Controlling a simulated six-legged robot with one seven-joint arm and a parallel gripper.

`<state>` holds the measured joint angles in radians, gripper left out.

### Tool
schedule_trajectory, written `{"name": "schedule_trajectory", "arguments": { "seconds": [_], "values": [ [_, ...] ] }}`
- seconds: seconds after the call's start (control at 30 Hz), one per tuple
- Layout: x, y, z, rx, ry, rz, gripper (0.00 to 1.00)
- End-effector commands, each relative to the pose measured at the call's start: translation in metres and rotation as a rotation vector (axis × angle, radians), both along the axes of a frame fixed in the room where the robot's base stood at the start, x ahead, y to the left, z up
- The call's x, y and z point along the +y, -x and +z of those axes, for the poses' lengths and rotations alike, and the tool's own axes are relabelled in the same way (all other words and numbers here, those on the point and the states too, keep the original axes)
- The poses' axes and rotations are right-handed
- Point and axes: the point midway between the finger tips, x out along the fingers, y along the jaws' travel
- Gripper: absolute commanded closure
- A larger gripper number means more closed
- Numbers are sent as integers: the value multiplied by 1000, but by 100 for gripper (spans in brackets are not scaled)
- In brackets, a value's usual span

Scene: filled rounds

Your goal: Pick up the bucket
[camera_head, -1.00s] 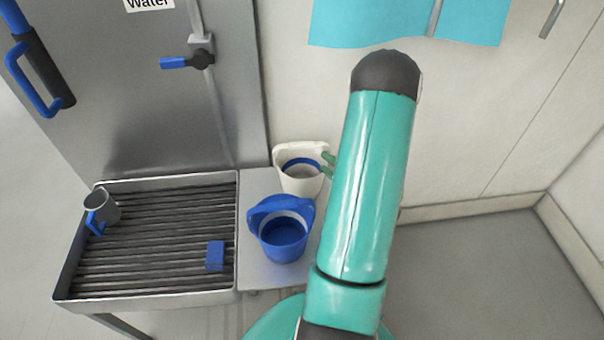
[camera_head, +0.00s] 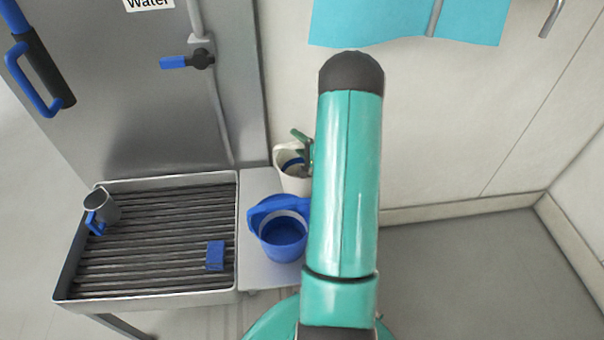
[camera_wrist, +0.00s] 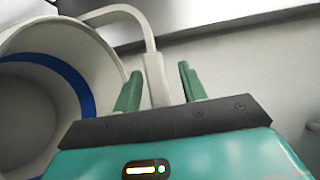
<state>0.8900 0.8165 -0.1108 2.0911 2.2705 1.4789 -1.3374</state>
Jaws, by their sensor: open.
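A white bucket (camera_head: 292,183) with a blue band inside stands on the pale side shelf, behind a blue bucket (camera_head: 283,238). In the wrist view the white bucket (camera_wrist: 105,68) fills the left side, and its pale handle (camera_wrist: 154,70) bends down between my fingers. My gripper (camera_wrist: 160,76) is open, one green finger on each side of the handle; contact cannot be told. In the head view my gripper (camera_head: 302,140) is at the white bucket's upper right rim, and my arm hides that bucket's right side.
A metal tray with dark slats (camera_head: 150,287) lies to the left, holding a grey mug (camera_head: 107,205) with a blue handle and a blue block (camera_head: 215,255). A steel panel with a blue-handled valve (camera_head: 187,62) rises behind. Floor at right is clear.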

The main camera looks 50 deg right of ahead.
Motion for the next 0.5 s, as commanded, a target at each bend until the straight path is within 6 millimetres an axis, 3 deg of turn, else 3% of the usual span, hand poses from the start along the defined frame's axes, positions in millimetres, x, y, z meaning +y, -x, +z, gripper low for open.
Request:
{"name": "schedule_trajectory", "arguments": {
  "seconds": [0.17,0.37,0.5],
  "values": [
    [0,0,0,0,0,-1,58],
    [0,0,0,0,0,0,98],
    [0,0,0,0,0,0,100]
  ]
}}
